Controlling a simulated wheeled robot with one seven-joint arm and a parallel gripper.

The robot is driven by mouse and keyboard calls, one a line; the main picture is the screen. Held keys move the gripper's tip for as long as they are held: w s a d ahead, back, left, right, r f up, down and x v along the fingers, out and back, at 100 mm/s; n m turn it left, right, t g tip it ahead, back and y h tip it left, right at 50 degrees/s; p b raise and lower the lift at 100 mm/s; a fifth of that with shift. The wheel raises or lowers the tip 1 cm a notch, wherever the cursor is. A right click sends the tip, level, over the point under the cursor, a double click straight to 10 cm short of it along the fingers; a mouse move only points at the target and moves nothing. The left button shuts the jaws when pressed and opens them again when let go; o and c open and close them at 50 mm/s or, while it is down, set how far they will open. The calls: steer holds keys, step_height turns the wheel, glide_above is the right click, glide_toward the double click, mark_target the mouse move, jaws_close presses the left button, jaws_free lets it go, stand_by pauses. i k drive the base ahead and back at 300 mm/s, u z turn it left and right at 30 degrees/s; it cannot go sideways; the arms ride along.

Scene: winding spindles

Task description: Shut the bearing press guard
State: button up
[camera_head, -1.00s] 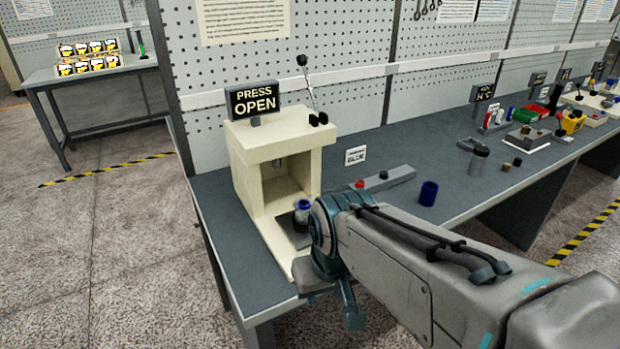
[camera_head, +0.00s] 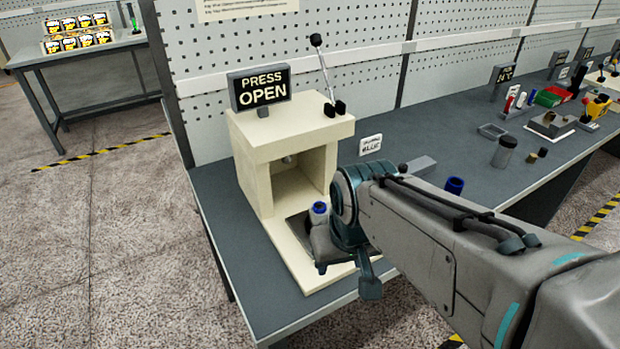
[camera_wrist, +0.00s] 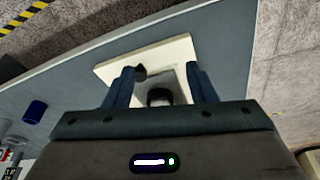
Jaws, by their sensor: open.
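The bearing press (camera_head: 293,129) is a cream housing at the left end of the bench, its front opening facing me. Its sign (camera_head: 260,89) reads "PRESS OPEN". I cannot make out a separate guard panel across the opening. A blue-topped part (camera_head: 319,209) stands over the dark pad in front of the opening, partly hidden by my wrist. My gripper (camera_wrist: 163,77) is open in the wrist view, its two blue fingers apart above the press's cream base (camera_wrist: 176,50). A dark round part (camera_wrist: 160,97) shows between the fingers, apparently not gripped.
A lever (camera_head: 323,72) rises from the press top. A blue cup (camera_head: 454,186) stands on the bench to the right, with a grey jar (camera_head: 504,151) beyond it. A perforated wall closes the back. The bench front edge is near my arm.

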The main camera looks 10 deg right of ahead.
mark_target(300, 223)
steer(key=u, duration=0.2)
steer(key=k, duration=0.5)
steer(key=u, duration=0.5)
steer(key=k, duration=0.7)
steer(key=z, duration=0.25)
steer(key=i, duration=0.55)
steer(key=z, duration=0.55)
